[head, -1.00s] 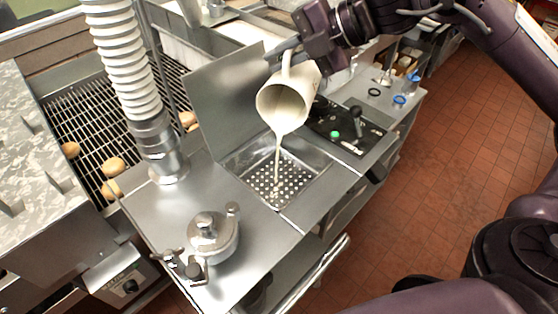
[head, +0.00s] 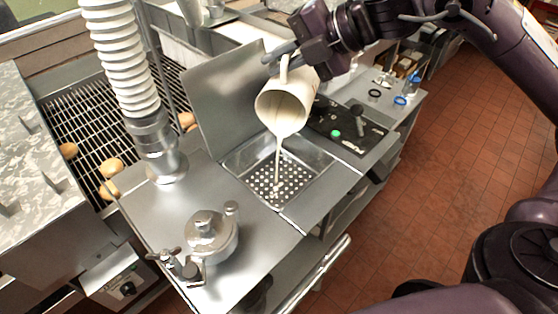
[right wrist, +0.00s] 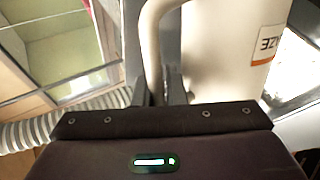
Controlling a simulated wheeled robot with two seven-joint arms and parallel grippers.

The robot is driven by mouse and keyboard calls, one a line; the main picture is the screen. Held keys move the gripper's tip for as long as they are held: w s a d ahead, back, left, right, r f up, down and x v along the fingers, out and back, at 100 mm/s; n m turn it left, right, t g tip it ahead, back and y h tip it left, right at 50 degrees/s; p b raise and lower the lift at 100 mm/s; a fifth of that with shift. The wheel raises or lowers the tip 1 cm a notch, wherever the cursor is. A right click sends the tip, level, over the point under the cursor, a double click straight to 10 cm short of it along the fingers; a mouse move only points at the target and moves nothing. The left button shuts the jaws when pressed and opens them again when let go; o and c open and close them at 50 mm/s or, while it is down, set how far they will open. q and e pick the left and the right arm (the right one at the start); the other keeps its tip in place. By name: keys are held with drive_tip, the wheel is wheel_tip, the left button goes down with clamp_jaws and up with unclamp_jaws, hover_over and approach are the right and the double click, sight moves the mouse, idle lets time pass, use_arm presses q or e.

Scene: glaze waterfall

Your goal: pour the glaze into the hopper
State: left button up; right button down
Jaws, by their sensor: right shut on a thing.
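A cream pitcher (head: 285,102) is tipped with its mouth toward me over the hopper. My right gripper (head: 283,60) is shut on the pitcher's handle; the handle and body also show in the right wrist view (right wrist: 222,50), with part of a label. A cream stream of glaze (head: 278,155) runs from the pitcher's lip down into the hopper (head: 318,160), a square steel basin with a perforated strainer plate at its bottom. The stream lands on the holes near the middle left of the plate. My left gripper is not in view.
A raised steel lid (head: 220,105) stands behind the hopper. A white ribbed hose (head: 125,60) rises at its left. A round lidded steel pot (head: 212,235) with a valve sits in front. A wire conveyor (head: 85,120) carries several doughnuts. A control panel (head: 340,130) is at the right.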

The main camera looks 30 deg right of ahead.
drive_tip(key=shift+s+a+f+t+b, duration=0.3)
drive_tip(key=shift+s+a+f+b, duration=0.15)
drive_tip(key=shift+f+b, duration=0.35)
drive_tip(key=shift+s+a+f+n+h+b, duration=0.2)
drive_tip(key=shift+a+f+n+h+b, duration=0.15)
drive_tip(key=shift+b, duration=0.25)
drive_tip(key=s+a+f+n+t+h+b, duration=0.2)
drive_tip(key=s+a+n+t+b, duration=0.3)
drive_tip(key=b, duration=1)
drive_tip(key=s+a+h, duration=0.1)
drive_tip(key=s+a, duration=0.1)
drive_tip(key=s, duration=0.1)
drive_tip(key=shift+a+f+b, duration=0.15)
drive_tip(key=shift+f+b, duration=0.15)
drive_tip(key=shift+b, duration=0.1)
